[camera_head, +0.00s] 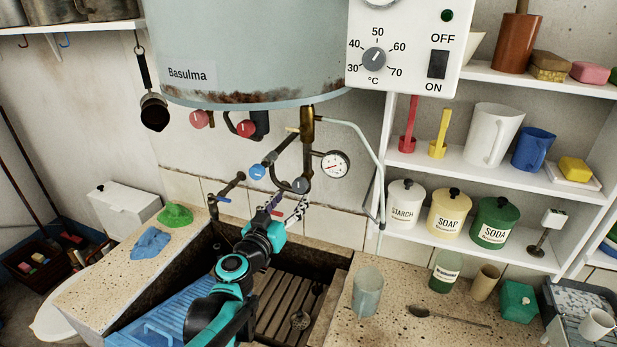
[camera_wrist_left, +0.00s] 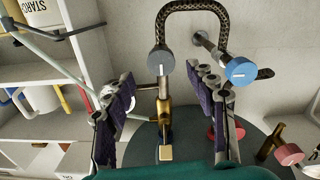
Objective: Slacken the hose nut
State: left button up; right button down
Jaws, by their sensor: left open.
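The grey round nut with a white mark (camera_head: 300,185) sits at the lower end of the brass fitting under the heater, and I take it for the hose nut. In the left wrist view, which is upside down, the nut (camera_wrist_left: 158,62) has a dark braided hose (camera_wrist_left: 193,8) curving from it to a wall pipe. My left gripper (camera_head: 287,203) is open and empty, just below the nut in the head view. In the left wrist view its purple-padded fingers (camera_wrist_left: 160,85) stand on both sides of the nut and brass fitting, apart from them. My right gripper is out of view.
A blue marked knob (camera_head: 257,172) is left of the nut, and a pressure gauge (camera_head: 335,164) right of it. Red knobs (camera_head: 246,128) hang under the heater (camera_head: 250,50). The stone trough (camera_head: 338,262) lies below. A glass (camera_head: 367,292) stands on the right ledge.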

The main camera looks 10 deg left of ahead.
aim_at(299, 188)
pick_arm(q)
jog(key=w, duration=0.2)
jog(key=w+d+b, duration=0.1)
jog(key=w, duration=0.4)
jog(key=shift+w+d, duration=0.3)
jog(key=shift+w, duration=0.05)
jog(key=c, duration=1.2)
